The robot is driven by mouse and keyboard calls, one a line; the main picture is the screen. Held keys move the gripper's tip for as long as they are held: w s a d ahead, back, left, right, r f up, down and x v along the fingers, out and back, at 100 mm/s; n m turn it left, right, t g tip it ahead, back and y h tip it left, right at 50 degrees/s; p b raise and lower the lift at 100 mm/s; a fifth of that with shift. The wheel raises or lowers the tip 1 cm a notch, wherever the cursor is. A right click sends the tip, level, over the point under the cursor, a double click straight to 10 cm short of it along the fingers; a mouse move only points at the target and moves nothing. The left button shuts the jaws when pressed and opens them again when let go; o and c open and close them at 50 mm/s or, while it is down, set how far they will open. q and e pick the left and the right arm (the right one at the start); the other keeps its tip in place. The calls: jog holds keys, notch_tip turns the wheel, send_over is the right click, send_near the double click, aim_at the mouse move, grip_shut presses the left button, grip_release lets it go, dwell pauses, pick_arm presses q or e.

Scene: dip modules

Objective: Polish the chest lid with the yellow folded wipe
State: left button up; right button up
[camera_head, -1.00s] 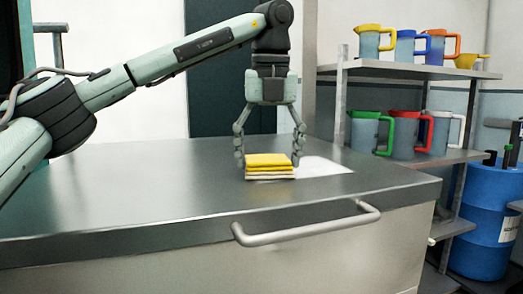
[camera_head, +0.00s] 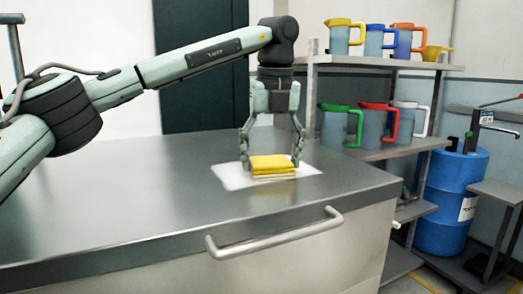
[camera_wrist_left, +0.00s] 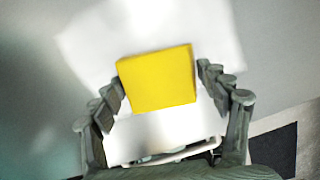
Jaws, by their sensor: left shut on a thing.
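The yellow folded wipe (camera_head: 272,165) is a thick, layered pad lying flat over a bright white patch (camera_head: 230,178) on the grey metal chest lid (camera_head: 120,200). My left gripper (camera_head: 272,160) points straight down with one finger on each side of the wipe and is shut on it. The wrist view shows the wipe (camera_wrist_left: 157,77) between the two fingers, with the white patch (camera_wrist_left: 100,35) around it. The wipe's underside is hidden, but it appears to touch the lid. My right gripper is in neither view.
A bar handle (camera_head: 275,238) runs along the chest's front. To the right, a shelf rack (camera_head: 385,64) holds several jugs with coloured rims, and a blue drum (camera_head: 448,200) stands beyond it. The lid's left part is bare.

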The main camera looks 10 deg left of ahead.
aim_at(287, 158)
pick_arm(q)
jog(key=shift+w+d+r+p, duration=0.1)
jog(key=shift+w+d+p, duration=0.2)
jog(key=shift+p, duration=0.2)
jog(key=shift+w+d+p, duration=0.4)
jog(key=shift+d+p, duration=0.15)
jog(key=shift+d, duration=0.2)
jog(key=shift+w+d, duration=0.35)
jog(key=shift+d, duration=0.1)
jog(key=shift+w+a, duration=0.45)
jog(key=shift+w, duration=0.2)
jog(key=shift+w+a, duration=0.45)
jog(key=shift+w, duration=0.2)
jog(key=shift+s+a+f+b, duration=0.3)
jog(key=shift+s+a+b, duration=0.05)
jog(key=shift+a+b, duration=0.25)
jog(key=shift+s+a+r+b, duration=0.15)
jog(key=shift+s+a+b, duration=0.5)
jog(key=shift+a, duration=0.25)
